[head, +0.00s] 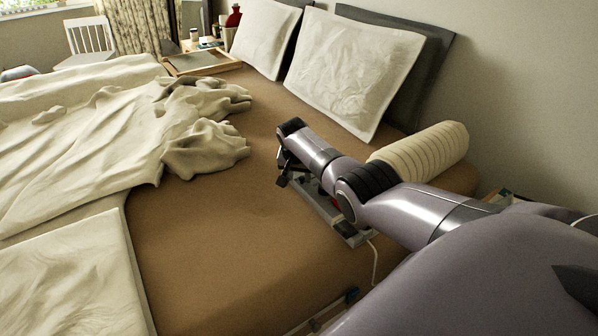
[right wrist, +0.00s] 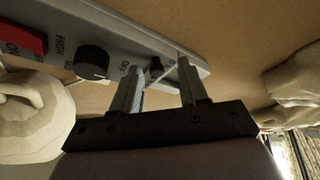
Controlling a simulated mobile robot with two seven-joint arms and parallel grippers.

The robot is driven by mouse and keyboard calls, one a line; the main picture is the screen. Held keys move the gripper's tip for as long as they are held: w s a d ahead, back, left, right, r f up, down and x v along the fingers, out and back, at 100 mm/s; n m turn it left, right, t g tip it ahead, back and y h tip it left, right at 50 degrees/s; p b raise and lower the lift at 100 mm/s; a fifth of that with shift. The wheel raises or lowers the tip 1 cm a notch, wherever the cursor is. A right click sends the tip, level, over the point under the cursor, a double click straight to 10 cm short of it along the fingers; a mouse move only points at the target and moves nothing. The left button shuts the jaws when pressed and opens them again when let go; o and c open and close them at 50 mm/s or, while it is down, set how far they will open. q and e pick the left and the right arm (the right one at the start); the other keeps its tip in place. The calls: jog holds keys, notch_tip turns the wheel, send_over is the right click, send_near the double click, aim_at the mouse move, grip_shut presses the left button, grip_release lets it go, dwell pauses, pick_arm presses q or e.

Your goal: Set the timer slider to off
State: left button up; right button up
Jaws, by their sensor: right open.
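The grey control box (head: 353,238) lies on the brown bed, partly hidden under my right arm in the head view. In the right wrist view its grey panel (right wrist: 110,28) runs diagonally across the top. It has a red switch (right wrist: 22,40) marked ON, a round black knob (right wrist: 92,61) near HIGH, and a small dark slider stub (right wrist: 155,68) near the panel's right end. My right gripper (right wrist: 160,72) is open, its two fingers on either side of the stub; whether they touch it I cannot tell. The right gripper (head: 287,168) also shows at the box's far end. My left gripper is not in view.
A cream bolster (head: 425,150) and pillows (head: 350,70) lie toward the wall. A rumpled cream blanket (head: 150,130) covers the left side, and a wooden tray (head: 203,64) sits at the back. A white cable (head: 375,262) hangs from the box. The brown mattress middle is clear.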

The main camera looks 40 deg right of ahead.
jog(key=shift+p+v, duration=0.65)
jog(key=shift+v, duration=0.1)
jog(key=shift+p+v, duration=1.65)
jog(key=shift+v, duration=1.15)
